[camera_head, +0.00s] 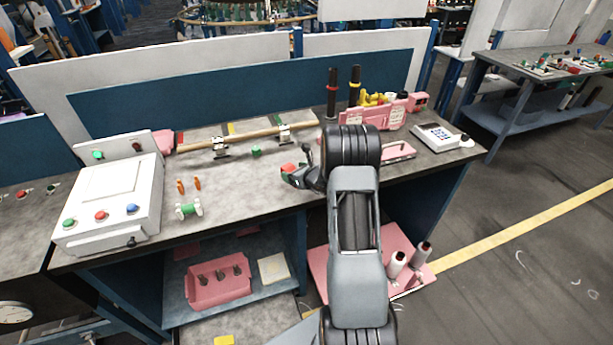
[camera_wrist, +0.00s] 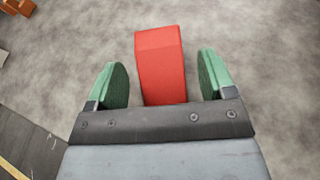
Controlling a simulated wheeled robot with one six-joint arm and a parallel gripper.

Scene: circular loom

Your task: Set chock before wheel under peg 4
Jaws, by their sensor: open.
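A red block (camera_wrist: 162,65), which looks like the chock, lies on the grey bench top. It also shows in the head view (camera_head: 288,167). My gripper (camera_head: 295,173) is low over the bench, with its green-padded fingers on either side of the block. In the wrist view my gripper (camera_wrist: 160,82) is open, with a gap between the block and each finger. A small green-and-white wheeled piece (camera_head: 188,210) stands at the left of the bench; I cannot tell whether it is the task's wheel. No peg number is readable.
A long wooden rod (camera_head: 250,134) on metal brackets crosses the back. A small green block (camera_head: 256,152) lies before it. A white control box (camera_head: 108,205) fills the left end. Pink holders (camera_head: 372,118) and a keypad (camera_head: 437,136) stand right. The middle front bench is clear.

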